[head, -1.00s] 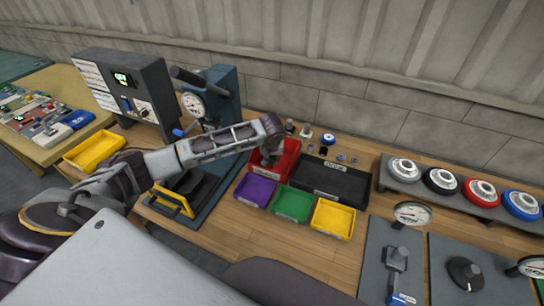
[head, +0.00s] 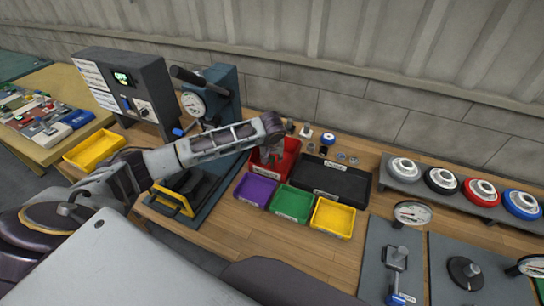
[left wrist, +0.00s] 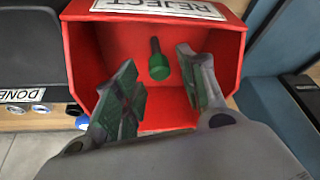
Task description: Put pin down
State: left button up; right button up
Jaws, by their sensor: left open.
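The pin (left wrist: 159,62) shows in the left wrist view, with a dark shank and a green round head. It lies in the red bin (left wrist: 222,50), which is labelled REJECT. My left gripper (left wrist: 160,100) is open over the bin, and its two fingers stand apart on either side of the pin without touching it. In the head view my left gripper (head: 272,155) reaches down into the red bin (head: 291,147), and the pin is hidden there. My right gripper is not in view.
A black tray (head: 340,196) labelled DONE adjoins the red bin. Purple (head: 257,190), green (head: 291,204) and yellow (head: 333,219) bins stand in front. A press (head: 225,115) stands left of the bins.

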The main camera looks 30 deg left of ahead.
pick_arm(q)
jog(key=v, duration=1.1)
jog(key=shift+r, duration=0.3)
jog(key=shift+s, duration=0.15)
